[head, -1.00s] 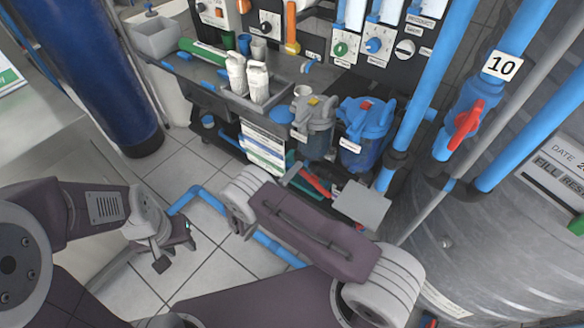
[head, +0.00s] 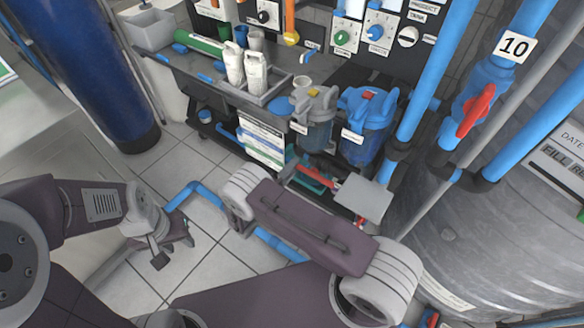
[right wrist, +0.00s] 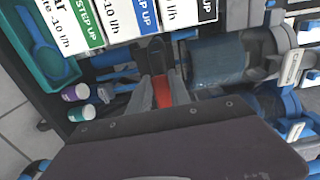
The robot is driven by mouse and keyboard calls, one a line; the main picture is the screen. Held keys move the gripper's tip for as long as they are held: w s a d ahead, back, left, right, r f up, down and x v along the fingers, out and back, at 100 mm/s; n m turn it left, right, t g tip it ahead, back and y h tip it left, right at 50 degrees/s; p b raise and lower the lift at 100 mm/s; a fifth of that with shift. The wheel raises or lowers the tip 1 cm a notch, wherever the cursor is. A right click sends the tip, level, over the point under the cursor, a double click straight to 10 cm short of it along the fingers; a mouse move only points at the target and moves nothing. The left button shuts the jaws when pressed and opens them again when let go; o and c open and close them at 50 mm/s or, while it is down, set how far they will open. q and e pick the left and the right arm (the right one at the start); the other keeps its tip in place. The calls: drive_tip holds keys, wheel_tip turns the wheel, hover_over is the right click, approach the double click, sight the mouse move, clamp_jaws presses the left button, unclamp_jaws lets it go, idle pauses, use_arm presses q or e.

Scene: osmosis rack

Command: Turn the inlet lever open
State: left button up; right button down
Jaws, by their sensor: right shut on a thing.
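A red lever (right wrist: 162,92) shows in the right wrist view between the two fingers of my right gripper (right wrist: 163,84), which is shut on it. It sits in front of the rack, left of a clear filter housing. In the head view a red bar (head: 322,178) shows just beyond my right forearm, below the filter housings; my right fingers are hard to make out there. My left gripper (head: 172,250) hangs low at the left over the tiled floor, empty, with its fingers apart.
Two filter housings with grey (head: 318,108) and blue (head: 368,112) heads stand above the red bar. Another red valve handle (head: 476,110) is on the blue pipe labelled 10, beside a large grey tank (head: 450,235). A teal tray (right wrist: 45,45) with a blue tool lies at left.

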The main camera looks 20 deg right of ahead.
drive_tip(key=shift+s+d+f, duration=0.1)
drive_tip(key=shift+d, duration=0.05)
drive_tip(key=c, duration=1.2)
unclamp_jaws()
drive_tip(key=p+v, duration=0.1)
drive_tip(key=v, duration=0.8)
